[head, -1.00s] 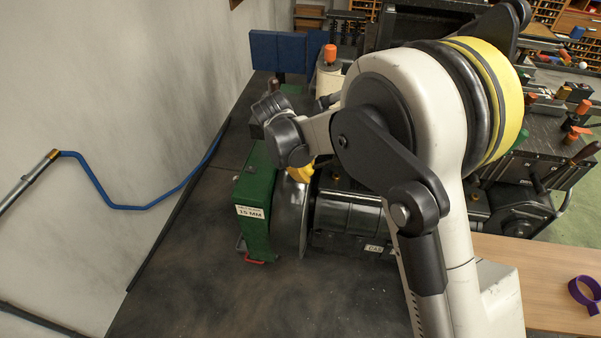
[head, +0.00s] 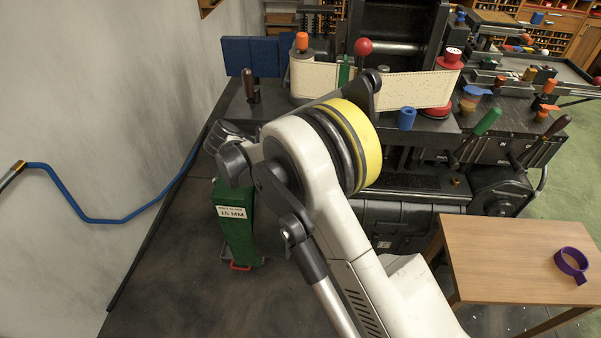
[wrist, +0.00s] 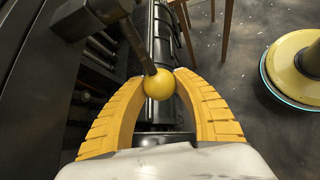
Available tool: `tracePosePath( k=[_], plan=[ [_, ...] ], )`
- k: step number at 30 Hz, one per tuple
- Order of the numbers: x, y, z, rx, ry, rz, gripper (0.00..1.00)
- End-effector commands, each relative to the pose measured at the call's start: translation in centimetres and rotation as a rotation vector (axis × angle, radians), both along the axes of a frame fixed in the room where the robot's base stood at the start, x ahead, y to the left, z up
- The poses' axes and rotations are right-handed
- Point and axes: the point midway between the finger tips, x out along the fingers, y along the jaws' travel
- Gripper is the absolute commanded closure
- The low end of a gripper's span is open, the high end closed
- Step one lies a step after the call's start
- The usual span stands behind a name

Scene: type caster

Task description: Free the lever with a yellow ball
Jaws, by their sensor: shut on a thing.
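In the wrist view the yellow ball (wrist: 158,86) sits between the two yellow fingers of my gripper (wrist: 160,78), which are shut on it near their tips. Its dark lever rod (wrist: 137,45) runs from the ball up and left to a dark block (wrist: 88,15). In the head view my arm hides my gripper and the yellow ball.
A green box (head: 236,235) labelled 15 MM stands left of my arm. The dark machine carries a red-ball lever (head: 362,48) and a green-handled lever (head: 487,122).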

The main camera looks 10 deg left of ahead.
Motion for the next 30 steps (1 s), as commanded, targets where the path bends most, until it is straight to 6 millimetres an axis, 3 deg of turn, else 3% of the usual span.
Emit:
tracePosePath(
  k=[13, 14, 15, 16, 26, 30],
  plan=[
    [0.0, -0.2, 0.0, -0.009, 0.000, -0.002, 1.00],
    [0.0, -0.2, 0.0, -0.009, 0.000, -0.002, 0.57],
    [0.0, -0.2, 0.0, -0.009, 0.000, -0.002, 0.45],
    [0.0, -0.2, 0.0, -0.009, 0.000, -0.002, 0.42],
    [-0.1, 0.1, 0.1, -0.008, 0.001, -0.001, 0.42],
    [-0.5, 1.5, 1.2, -0.008, 0.000, 0.002, 0.42]
  ],
)
